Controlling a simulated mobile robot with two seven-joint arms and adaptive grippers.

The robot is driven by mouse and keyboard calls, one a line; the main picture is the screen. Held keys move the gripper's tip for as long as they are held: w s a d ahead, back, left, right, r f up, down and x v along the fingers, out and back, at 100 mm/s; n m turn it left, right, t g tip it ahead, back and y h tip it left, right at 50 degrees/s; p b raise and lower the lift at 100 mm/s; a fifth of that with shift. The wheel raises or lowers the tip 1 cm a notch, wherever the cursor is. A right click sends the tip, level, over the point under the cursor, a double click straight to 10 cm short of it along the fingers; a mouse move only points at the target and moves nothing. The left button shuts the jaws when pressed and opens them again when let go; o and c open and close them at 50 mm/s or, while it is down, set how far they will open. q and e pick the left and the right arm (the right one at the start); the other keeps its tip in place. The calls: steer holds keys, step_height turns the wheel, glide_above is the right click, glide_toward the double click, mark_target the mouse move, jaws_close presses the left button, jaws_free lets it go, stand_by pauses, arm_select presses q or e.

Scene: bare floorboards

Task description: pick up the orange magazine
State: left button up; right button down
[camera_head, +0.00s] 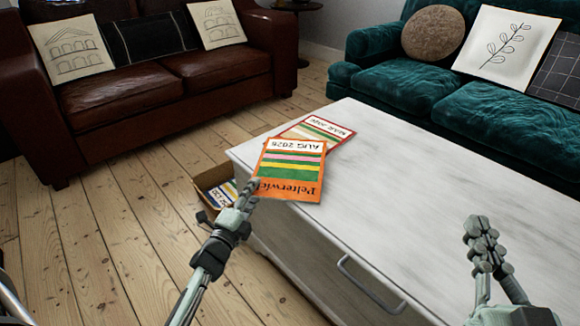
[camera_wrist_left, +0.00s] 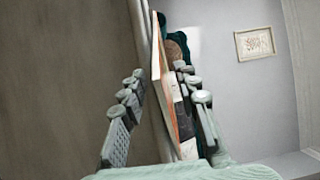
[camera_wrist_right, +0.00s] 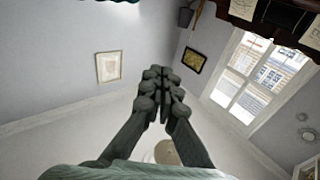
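The orange magazine (camera_head: 290,172) lies flat at the near left edge of the white table, its near left corner reaching past the edge. It partly covers a red magazine (camera_head: 328,130). My left gripper (camera_head: 246,192) is at that overhanging corner. In the left wrist view its fingers (camera_wrist_left: 160,95) are apart, with the orange magazine's thin edge (camera_wrist_left: 166,85) between them, nearer the right finger. Whether a finger touches it I cannot tell. My right gripper (camera_head: 480,230) is raised over the table's right part; in the right wrist view its fingertips (camera_wrist_right: 157,85) are together and empty.
The white table (camera_head: 400,200) is mostly bare, with a drawer handle (camera_head: 368,285) on its near side. An open box (camera_head: 213,185) with printed items stands on the floor beside it. A brown sofa (camera_head: 150,85) and a teal sofa (camera_head: 400,75) stand behind. Floorboards at left are clear.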

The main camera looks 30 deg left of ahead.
arm_select(q)
jaws_close()
steer(key=shift+r, duration=0.25)
